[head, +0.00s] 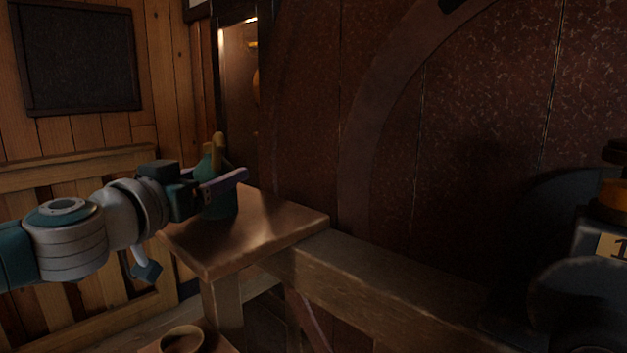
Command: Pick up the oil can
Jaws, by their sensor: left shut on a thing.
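The oil can (221,205) is a teal, tapering can with a yellowish spout or handle at its top. It stands upright on the small wooden table (262,239), or very close above it; I cannot tell if its base touches. My left gripper (226,184) reaches in from the left and is shut on the can at its upper body. A purple-grey finger crosses in front of the can and hides part of it. My right gripper is not in view.
A thick wooden beam (390,293) runs right from the table. A round wooden bowl (182,340) sits low at the bottom. A dark machine with a numbered tag (612,247) stands at the right. A slatted wooden rail (75,168) is behind my arm. The tabletop right of the can is bare.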

